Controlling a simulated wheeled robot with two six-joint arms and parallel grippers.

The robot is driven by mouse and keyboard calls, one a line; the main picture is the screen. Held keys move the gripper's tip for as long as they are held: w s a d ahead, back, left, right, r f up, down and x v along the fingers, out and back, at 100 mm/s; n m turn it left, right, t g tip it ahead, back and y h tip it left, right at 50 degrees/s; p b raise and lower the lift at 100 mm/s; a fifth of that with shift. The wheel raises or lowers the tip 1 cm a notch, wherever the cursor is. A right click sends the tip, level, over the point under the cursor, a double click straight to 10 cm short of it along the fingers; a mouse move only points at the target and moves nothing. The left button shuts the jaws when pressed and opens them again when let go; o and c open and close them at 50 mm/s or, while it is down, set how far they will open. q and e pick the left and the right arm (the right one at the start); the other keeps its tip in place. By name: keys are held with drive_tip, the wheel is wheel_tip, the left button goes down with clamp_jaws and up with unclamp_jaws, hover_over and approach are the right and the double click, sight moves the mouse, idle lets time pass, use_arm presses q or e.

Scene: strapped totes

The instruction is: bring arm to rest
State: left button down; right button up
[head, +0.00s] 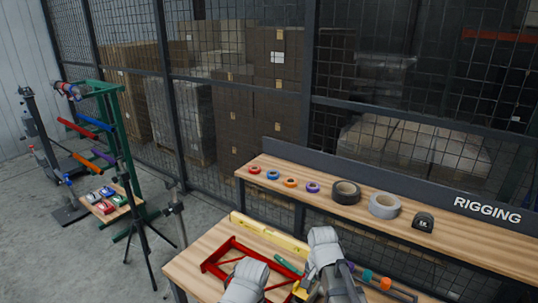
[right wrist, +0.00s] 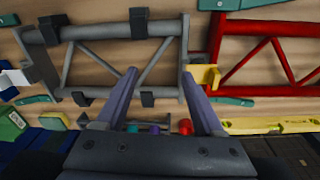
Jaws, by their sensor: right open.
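My right gripper (right wrist: 160,78) is open in the right wrist view. Its two purple-grey fingers are spread over a grey metal frame (right wrist: 108,30), with nothing seen held between them. I cannot tell whether the fingers touch the frame. My grey arm parts (head: 325,250) are at the lower middle of the head view, over the wooden bench. The right fingertips cannot be made out there, and no left gripper can be made out in either view.
A red frame (head: 222,262) lies on the front bench beside a yellow level (head: 270,234); the red frame also shows in the right wrist view (right wrist: 262,28). A back shelf (head: 330,203) holds tape rolls (head: 384,205). A tripod (head: 128,185) and green rack (head: 122,118) stand left.

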drive_tip(key=s+d+n, duration=0.2)
drive_tip(key=s+n, duration=0.3)
drive_tip(key=n, duration=0.3)
drive_tip(key=s+a+n, duration=0.4)
drive_tip(key=s+a, duration=0.1)
drive_tip(key=a, duration=0.5)
drive_tip(key=shift+s+a+h, duration=0.3)
drive_tip(key=shift+s+a, duration=0.05)
